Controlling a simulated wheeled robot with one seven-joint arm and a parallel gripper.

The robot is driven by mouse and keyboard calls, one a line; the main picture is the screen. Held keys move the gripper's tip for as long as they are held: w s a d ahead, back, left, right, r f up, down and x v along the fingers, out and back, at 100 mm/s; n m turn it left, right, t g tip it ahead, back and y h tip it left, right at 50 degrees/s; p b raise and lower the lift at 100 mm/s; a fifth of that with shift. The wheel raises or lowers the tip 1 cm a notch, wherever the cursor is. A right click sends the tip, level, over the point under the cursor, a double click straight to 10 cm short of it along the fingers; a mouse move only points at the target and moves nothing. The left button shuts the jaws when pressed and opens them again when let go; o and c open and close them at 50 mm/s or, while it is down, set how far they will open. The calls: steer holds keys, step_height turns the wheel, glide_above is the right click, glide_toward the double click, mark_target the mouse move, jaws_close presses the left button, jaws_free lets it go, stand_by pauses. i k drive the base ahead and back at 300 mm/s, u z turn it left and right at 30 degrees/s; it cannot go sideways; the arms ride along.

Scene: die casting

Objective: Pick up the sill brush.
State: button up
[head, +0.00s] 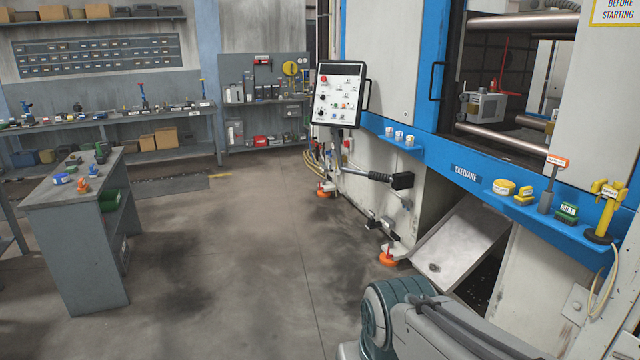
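A small dark green block (568,213) with a white label that seems to read "SILL" sits on the blue sill (530,218) of the large machine, at the right of the head view. I take it to be the sill brush; any bristles are too small to make out. It stands between a grey upright tool with an orange label (547,195) on its left and a yellow spray tool (605,212) on its right. My gripper is not in view; only grey and teal links of my arm show at the bottom, below and left of the sill.
Yellow items (503,187) and a yellow-green block (524,196) stand farther left on the sill. A control panel (338,94) and a black-ended lever (385,178) jut from the machine. A slanted metal chute (462,240) lies below. The floor (220,270) left of the machine is clear, up to a grey bench (80,210).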

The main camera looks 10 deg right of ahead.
mark_target(567, 213)
steer(key=z, duration=0.45)
steer(key=i, duration=1.6)
steer(key=z, duration=1.55)
steer(key=i, duration=1.35)
steer(key=z, duration=0.6)
